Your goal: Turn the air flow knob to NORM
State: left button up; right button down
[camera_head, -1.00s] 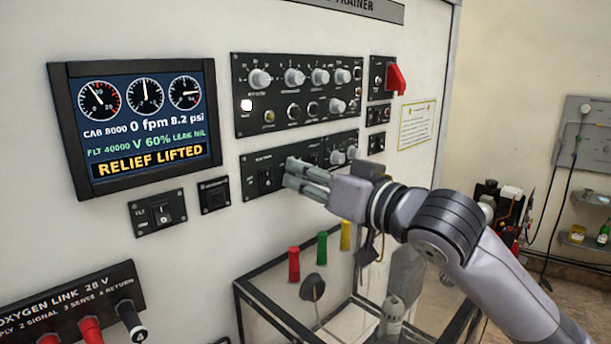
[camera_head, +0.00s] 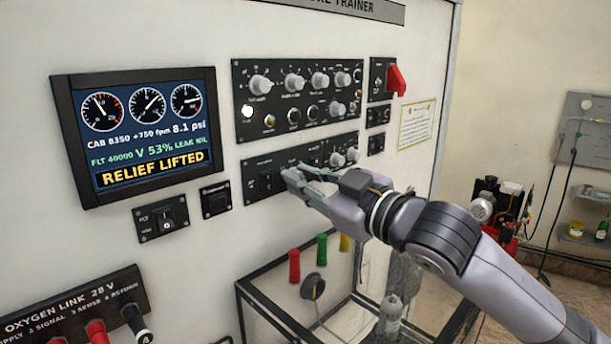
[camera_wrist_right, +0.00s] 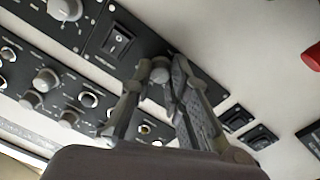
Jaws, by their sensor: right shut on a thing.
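My right gripper (camera_head: 298,181) is at the lower control panel (camera_head: 250,190), right of a dark rocker switch (camera_head: 266,181). In the right wrist view its fingers (camera_wrist_right: 162,82) are shut on a small round grey knob (camera_wrist_right: 158,75), one finger on each side. The gripper hides this knob in the head view. I cannot read its label or its pointer, so I cannot tell its setting or confirm that it is the air flow knob. My left gripper is not in view.
The display (camera_head: 145,135) reads RELIEF LIFTED. The upper panel (camera_head: 240,95) carries several knobs, with a red switch handle (camera_head: 396,81) to its right. A dark-framed glass case (camera_head: 268,318) stands below my right arm.

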jog(key=shift+n, duration=0.8)
jog(key=c, duration=1.5)
grip_release()
jog(key=shift+s+d, duration=0.1)
jog(key=v, duration=1.1)
jog(key=shift+s+d+f, duration=0.15)
jog(key=shift+s+d, duration=0.05)
jog(key=shift+s, duration=0.15)
